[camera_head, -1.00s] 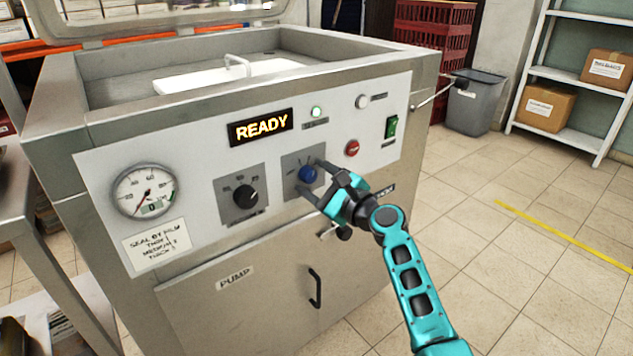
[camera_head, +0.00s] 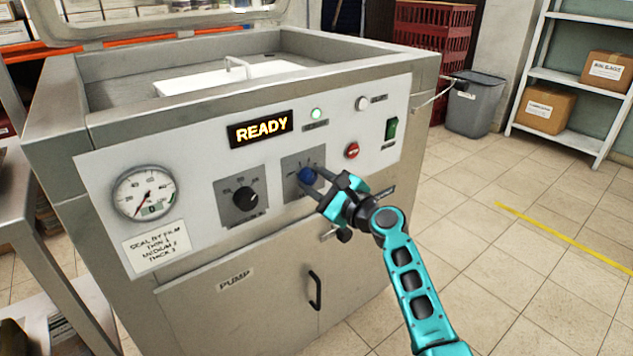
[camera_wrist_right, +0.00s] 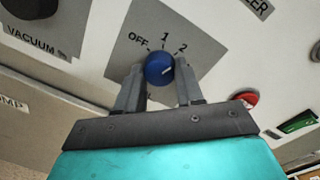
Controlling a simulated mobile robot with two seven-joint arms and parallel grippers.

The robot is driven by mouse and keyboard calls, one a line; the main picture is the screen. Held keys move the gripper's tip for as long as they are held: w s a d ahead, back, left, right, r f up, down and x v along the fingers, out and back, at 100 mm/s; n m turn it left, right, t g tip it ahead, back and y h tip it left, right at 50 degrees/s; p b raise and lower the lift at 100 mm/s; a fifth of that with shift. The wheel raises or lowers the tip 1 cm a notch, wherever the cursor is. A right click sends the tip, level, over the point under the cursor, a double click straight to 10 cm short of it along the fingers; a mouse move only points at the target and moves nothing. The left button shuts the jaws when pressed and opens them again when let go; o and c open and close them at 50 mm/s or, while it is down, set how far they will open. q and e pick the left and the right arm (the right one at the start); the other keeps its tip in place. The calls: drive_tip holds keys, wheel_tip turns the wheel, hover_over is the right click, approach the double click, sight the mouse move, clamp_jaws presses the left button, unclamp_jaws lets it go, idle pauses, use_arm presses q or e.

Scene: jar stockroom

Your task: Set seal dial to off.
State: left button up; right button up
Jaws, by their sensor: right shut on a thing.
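The seal dial (camera_head: 307,175) is a blue knob on a grey plate on the machine's front panel. In the right wrist view the dial (camera_wrist_right: 160,69) sits below the printed marks OFF, 1 and 2, with a pale pointer mark on its right part, away from OFF. My right gripper (camera_head: 314,183) is at the dial, and in the wrist view its two fingers (camera_wrist_right: 160,84) stand on either side of the knob, shut on it. The fingers partly cover the plate's lower part. My left gripper is not in view.
The black vacuum dial (camera_head: 245,198) is left of the seal dial. A red button (camera_head: 351,151) and a green switch (camera_head: 391,127) are to the right. The display (camera_head: 260,128) reads READY. A pressure gauge (camera_head: 144,193) is at the left. Open floor lies right of the machine.

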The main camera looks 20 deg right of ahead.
drive_tip(key=n, duration=0.4)
drive_tip(key=shift+n, duration=0.4)
drive_tip(key=n, duration=0.9)
drive_tip(key=shift+r+h, duration=0.1)
drive_tip(key=shift+h, duration=0.3)
drive_tip(key=shift+n+p, duration=0.3)
drive_tip(key=shift+n, duration=1.3)
drive_tip(key=o, duration=1.1)
drive_tip(key=shift+c, duration=0.2)
